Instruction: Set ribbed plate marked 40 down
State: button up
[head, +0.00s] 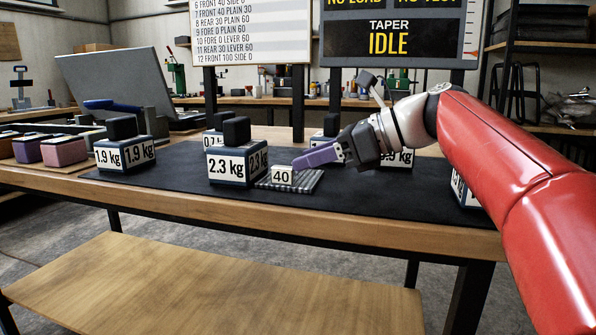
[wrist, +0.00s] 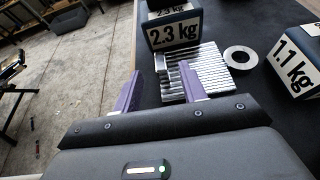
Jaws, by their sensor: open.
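The ribbed plate marked 40 (head: 306,181) lies on the black mat beside the front 2.3 kg block, its white label standing up at its left part. In the wrist view the grey ribbed plate (wrist: 215,78) lies just beyond my fingers. My gripper (head: 312,157) has purple fingers and is just above the plate at its right. In the wrist view my gripper (wrist: 160,88) is open, its fingers apart with nothing clearly held between them. The right finger overlaps the plate's near edge in the picture; I cannot tell whether it touches.
The 2.3 kg block (head: 229,165) stands close to the plate. A 1.9 kg block (head: 124,154) stands at the left. In the wrist view a 1.1 kg block (wrist: 296,60) and a flat grey ring (wrist: 229,56) are to the right. The front mat strip is clear.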

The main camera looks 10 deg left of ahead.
aim_at(286, 167)
jog(key=shift+w+a, duration=0.1)
jog(key=shift+w, duration=0.2)
jog(key=shift+a+f, duration=0.15)
jog(key=shift+a, duration=0.15)
jog(key=b+x, duration=0.1)
jog(key=x, duration=0.2)
jog(key=b+x, duration=0.1)
jog(key=x, duration=0.2)
jog(key=shift+s+a+f, duration=0.15)
jog(key=shift+s+f, duration=0.1)
jog(key=shift+a, duration=0.3)
jog(key=shift+c, duration=0.3)
grip_shut()
